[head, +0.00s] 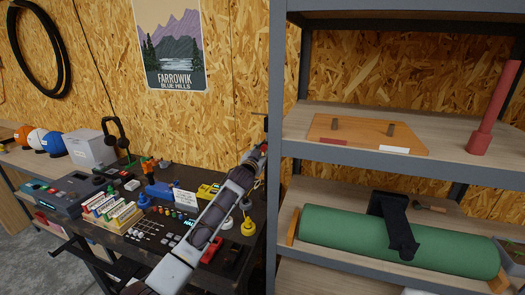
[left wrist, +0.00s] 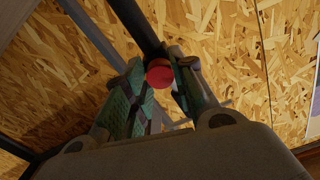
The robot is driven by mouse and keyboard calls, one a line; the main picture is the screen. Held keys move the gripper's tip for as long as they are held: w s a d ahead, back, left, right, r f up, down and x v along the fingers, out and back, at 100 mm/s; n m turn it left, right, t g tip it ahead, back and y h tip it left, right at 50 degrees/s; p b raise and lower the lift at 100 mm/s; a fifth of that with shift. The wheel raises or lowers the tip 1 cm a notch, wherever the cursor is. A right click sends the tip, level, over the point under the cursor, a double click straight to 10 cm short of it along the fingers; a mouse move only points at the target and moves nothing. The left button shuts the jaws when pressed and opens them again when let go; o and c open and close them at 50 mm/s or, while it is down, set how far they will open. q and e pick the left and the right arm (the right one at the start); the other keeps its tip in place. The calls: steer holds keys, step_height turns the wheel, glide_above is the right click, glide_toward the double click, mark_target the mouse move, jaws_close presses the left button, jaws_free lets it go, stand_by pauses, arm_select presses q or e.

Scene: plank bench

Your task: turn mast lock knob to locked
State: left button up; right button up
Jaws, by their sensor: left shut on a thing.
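A round red knob (left wrist: 160,75) shows in the left wrist view between the fingers of my left gripper (left wrist: 157,88). It sits in front of a dark post. The fingers are closed in on it from both sides. Whether it is turned to locked cannot be read, as no mark shows. In the head view my left gripper (head: 260,153) is at the end of the arm, beside the grey shelf upright, and the knob is not clearly visible there. My right gripper is not in view.
The grey shelf upright (head: 275,120) stands close to the right of my left gripper. The shelf holds a board with two pegs (head: 365,136), a red post (head: 492,110) and a green roll (head: 345,229). A cluttered dark bench with a coloured control panel (head: 165,212) lies below my arm.

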arm_select(q)
steer(key=m+p, duration=0.1)
steer(key=m, duration=0.4)
steer(key=shift+m+p, duration=0.3)
steer(key=shift+p, duration=0.1)
steer(key=m+p, duration=0.1)
steer(key=m, duration=0.4)
steer(key=m+p, duration=0.2)
steer(key=m, duration=0.4)
steer(key=shift+m, duration=0.3)
steer(key=shift+m+p, duration=0.85)
steer(key=shift+m, duration=1.05)
steer(key=shift+f, duration=0.1)
steer(key=o, duration=1.1)
steer(key=shift+c, duration=0.2)
